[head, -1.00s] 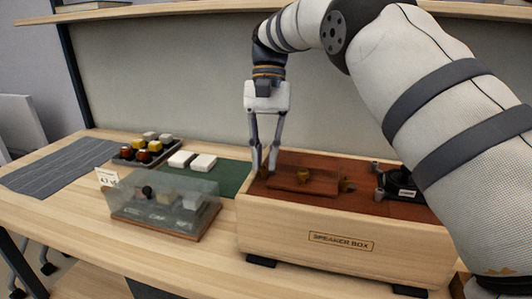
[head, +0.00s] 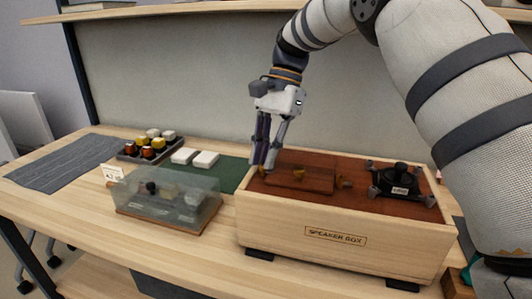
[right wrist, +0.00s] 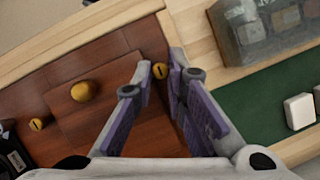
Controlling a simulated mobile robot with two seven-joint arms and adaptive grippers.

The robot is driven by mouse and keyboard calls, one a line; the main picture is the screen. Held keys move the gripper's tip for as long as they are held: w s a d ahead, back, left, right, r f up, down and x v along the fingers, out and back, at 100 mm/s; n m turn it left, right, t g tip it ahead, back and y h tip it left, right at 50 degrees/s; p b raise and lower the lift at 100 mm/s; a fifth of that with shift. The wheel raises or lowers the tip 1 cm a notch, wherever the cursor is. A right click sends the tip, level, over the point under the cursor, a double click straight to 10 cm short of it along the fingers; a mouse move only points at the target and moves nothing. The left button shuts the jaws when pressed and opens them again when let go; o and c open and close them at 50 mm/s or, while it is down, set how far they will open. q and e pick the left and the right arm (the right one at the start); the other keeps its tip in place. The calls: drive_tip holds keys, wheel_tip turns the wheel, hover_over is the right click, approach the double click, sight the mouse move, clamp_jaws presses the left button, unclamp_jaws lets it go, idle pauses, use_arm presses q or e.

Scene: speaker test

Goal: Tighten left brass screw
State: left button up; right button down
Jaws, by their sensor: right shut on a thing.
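The left brass screw (right wrist: 159,71) is at the left end of a small wooden panel (head: 318,183) in the open top of the speaker box (head: 300,222). My right gripper (head: 264,166) points down over that end. In the right wrist view its fingertips (right wrist: 160,78) are on either side of the screw, shut on it. The panel has a round brass knob (right wrist: 83,91) in its middle and another brass screw (right wrist: 38,123) at its other end. My left gripper is not in view.
A black speaker driver (head: 400,180) sits at the right in the box. To the left are a clear-covered case (head: 165,200), white blocks (head: 205,159) by a green mat (head: 232,172), and a tray of coloured blocks (head: 150,146). A grey mat (head: 65,163) lies far left.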

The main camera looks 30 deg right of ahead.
idle(0.3)
drive_tip(key=c, duration=1.6)
unclamp_jaws()
drive_tip(key=v, duration=0.7)
drive_tip(key=shift+r, duration=0.2)
drive_tip(key=shift+d, duration=0.15)
